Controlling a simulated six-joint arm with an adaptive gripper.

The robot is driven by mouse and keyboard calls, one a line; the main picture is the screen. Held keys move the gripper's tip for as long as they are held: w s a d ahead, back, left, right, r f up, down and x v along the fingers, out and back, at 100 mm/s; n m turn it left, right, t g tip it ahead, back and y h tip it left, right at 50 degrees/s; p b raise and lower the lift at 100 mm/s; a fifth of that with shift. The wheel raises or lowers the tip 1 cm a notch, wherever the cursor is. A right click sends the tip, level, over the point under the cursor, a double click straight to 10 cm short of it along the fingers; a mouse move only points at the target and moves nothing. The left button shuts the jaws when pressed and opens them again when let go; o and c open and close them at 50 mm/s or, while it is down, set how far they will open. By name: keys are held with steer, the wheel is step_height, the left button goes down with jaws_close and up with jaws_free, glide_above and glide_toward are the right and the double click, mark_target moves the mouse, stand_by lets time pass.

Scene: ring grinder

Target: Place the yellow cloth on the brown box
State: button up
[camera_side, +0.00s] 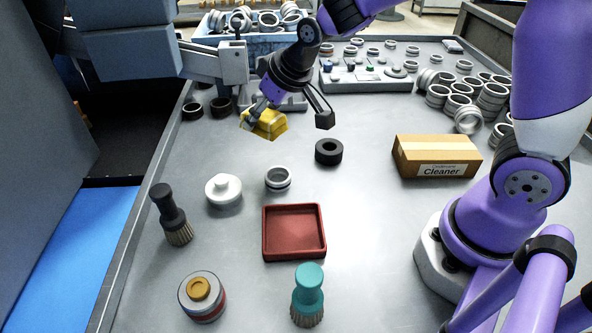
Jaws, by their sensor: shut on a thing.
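The yellow cloth (265,122) is a folded, bright yellow piece at the upper middle of the side view. My gripper (258,108) reaches down over it from the upper right and is shut on it. One finger shows at the cloth's left edge; a dark gripper part hangs to the right of the cloth. I cannot tell whether the cloth touches the table or is just above it. The brown box (437,157), a cardboard box labelled "Cleaner", stands on the table to the right, near my arm's base. Its top is bare.
A black ring (328,151) and a silver ring (278,179) lie between cloth and front. A red tray (294,232), white lidded part (223,189), two brushes and a round tin (202,297) stand nearer. Stacked metal rings (462,95) and a control panel (365,76) are behind the box.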

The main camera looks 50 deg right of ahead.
steer(key=s+d+m+h, duration=0.4)
steer(key=d+m, duration=0.3)
steer(key=d, duration=0.2)
step_height(320, 180, up, 2)
steer(key=m+g+h, duration=0.1)
steer(key=m+g, duration=1)
steer(key=m, duration=1)
glide_above(449, 146)
steer(key=w+a, duration=0.2)
steer(key=f, duration=0.6)
steer(key=shift+s+d+f, duration=0.15)
steer(key=shift+d, duration=0.05)
steer(key=shift+f, duration=0.15)
steer(key=o, duration=1)
